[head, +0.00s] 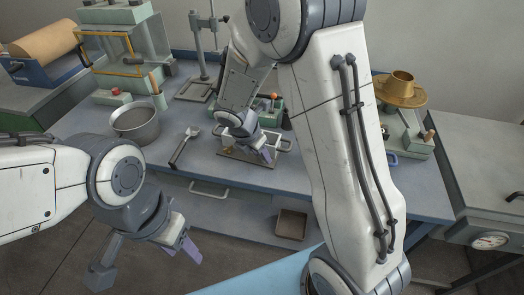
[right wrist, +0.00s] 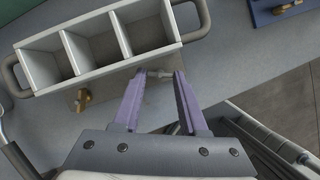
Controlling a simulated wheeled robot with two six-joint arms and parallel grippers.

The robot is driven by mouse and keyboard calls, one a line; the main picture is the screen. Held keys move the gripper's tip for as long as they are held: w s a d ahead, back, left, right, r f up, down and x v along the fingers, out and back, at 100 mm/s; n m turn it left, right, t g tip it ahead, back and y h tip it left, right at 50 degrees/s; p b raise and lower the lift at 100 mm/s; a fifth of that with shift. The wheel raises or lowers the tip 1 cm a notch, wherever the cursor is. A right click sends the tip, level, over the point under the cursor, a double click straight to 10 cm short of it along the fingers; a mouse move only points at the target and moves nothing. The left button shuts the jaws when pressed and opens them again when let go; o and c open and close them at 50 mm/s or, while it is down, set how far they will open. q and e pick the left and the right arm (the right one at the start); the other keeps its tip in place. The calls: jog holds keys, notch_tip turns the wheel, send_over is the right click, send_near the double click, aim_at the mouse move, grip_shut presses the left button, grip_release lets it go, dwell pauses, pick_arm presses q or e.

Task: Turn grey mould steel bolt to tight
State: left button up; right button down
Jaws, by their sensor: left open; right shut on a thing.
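The grey three-compartment mould (right wrist: 100,48) with a loop handle at each end sits on its base plate in the right wrist view. A small steel bolt (right wrist: 158,73) shows at the mould's near side, between the purple fingertips of my right gripper (right wrist: 160,78), which is shut on it. A brass wing nut (right wrist: 82,98) stands on the base plate to the left. In the head view my right gripper (head: 267,155) is over the mould's base plate (head: 238,157), and my arm hides much of the mould. My left gripper (head: 184,245) is open and empty, in front of the bench.
A metal pot (head: 137,122) and a scoop-like tool (head: 184,147) lie left of the mould. A stand (head: 197,85) is behind. A brass-topped device (head: 399,92) stands at right. A brown tray (head: 291,224) is below the bench front.

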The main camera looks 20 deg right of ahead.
jog(key=shift+c, duration=2.2)
grip_release()
